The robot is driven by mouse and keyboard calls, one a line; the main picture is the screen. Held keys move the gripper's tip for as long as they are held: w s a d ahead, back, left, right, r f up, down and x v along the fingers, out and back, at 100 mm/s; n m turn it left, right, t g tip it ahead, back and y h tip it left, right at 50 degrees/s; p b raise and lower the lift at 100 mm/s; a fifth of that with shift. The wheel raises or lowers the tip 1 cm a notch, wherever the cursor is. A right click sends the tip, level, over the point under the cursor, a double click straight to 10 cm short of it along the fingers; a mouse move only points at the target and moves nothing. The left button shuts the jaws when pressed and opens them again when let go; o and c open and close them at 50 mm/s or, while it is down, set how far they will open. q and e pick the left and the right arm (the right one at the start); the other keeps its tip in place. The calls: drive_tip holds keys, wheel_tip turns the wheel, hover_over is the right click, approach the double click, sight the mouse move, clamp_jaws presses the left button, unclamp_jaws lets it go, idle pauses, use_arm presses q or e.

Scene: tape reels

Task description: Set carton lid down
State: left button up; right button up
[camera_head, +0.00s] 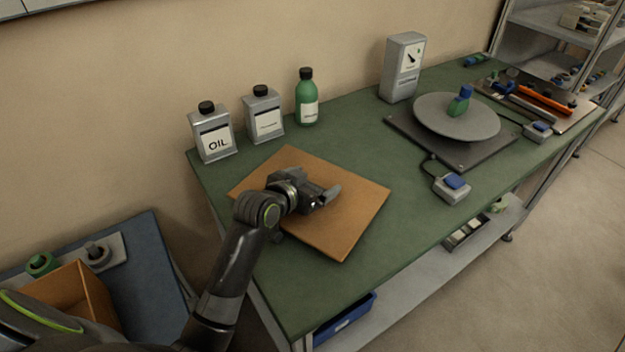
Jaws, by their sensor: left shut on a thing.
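The carton lid (350,222) is a flat, square brown board over the left part of the green workbench. My left gripper (325,196) is over the middle of the lid and shut on it. The fingers hide the exact spot of the grip. I cannot tell whether the lid rests on the bench or hangs just above it. An open brown carton (92,295) stands at the lower left, partly hidden by my own body. My right gripper is not in view.
An oil can (213,142), a second can (265,121) and a green bottle (307,108) stand behind the lid. A turntable (440,122) and a blue-topped pedal (452,188) are to the right. The front bench surface (300,285) is clear.

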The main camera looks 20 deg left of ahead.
use_arm(q)
drive_tip(key=shift+s+f, duration=0.1)
drive_tip(key=shift+f, duration=0.25)
drive_tip(key=o, duration=0.6)
drive_tip(key=shift+o, duration=0.7)
drive_tip(key=shift+s+f, duration=0.1)
drive_tip(key=shift+f, duration=0.1)
drive_tip(key=shift+r, duration=0.55)
wheel_tip(320, 180, up, 5)
hover_over(283, 220)
drive_tip(key=shift+r, duration=0.1)
